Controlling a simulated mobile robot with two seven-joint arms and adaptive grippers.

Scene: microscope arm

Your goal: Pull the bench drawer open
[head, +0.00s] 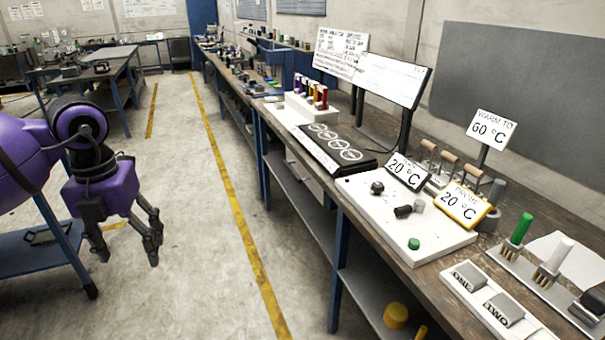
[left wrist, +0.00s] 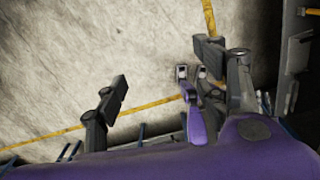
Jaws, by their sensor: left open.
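The bench drawer (head: 304,176) is a grey front below the worktop, beneath the black panel with round markings. It looks shut, and its handle is too small to make out clearly. My left gripper (head: 128,244) hangs at the left over the floor, fingers pointing down and spread apart with nothing between them. It is well apart from the drawer, across the yellow floor line. In the left wrist view, its two dark fingers (left wrist: 163,70) are wide apart over bare floor. My right gripper is not seen.
The long workbench (head: 385,227) runs along the right, with blue legs and a lower shelf. It carries a white control box (head: 365,207), signs and tube racks. A blue-framed cart (head: 35,262) stands at the left. The floor between (head: 190,200) is clear.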

